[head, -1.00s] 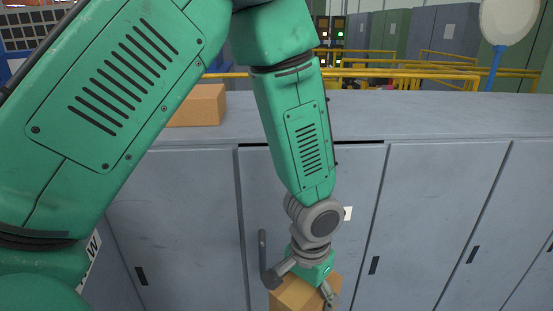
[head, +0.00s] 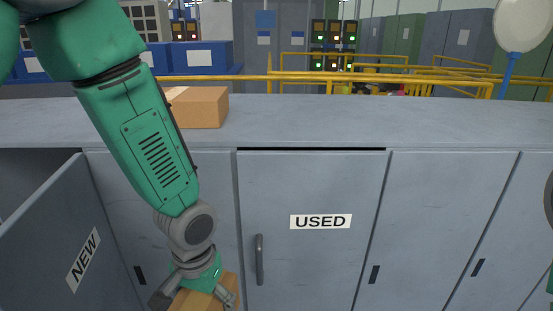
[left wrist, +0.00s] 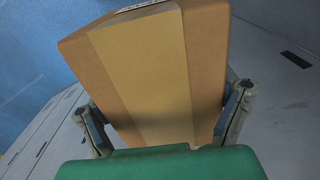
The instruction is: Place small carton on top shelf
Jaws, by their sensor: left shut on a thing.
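A small brown carton (head: 207,302) is held in my left gripper (head: 194,300) at the bottom of the head view, in front of the grey cabinets. In the left wrist view the carton (left wrist: 140,75) sits between the two fingers, with a lighter tape band along it. Its lower part is cut off in the head view. Another brown carton (head: 201,108) stands on the cabinet top (head: 300,120). The cabinet door marked NEW (head: 50,250) stands open at the left; its shelves are mostly out of view. My right gripper is not in view.
The door marked USED (head: 312,240) is shut and has a vertical handle (head: 259,260). The cabinet top is clear to the right of the standing carton. Yellow rails (head: 400,78) and blue bins (head: 200,57) are behind it.

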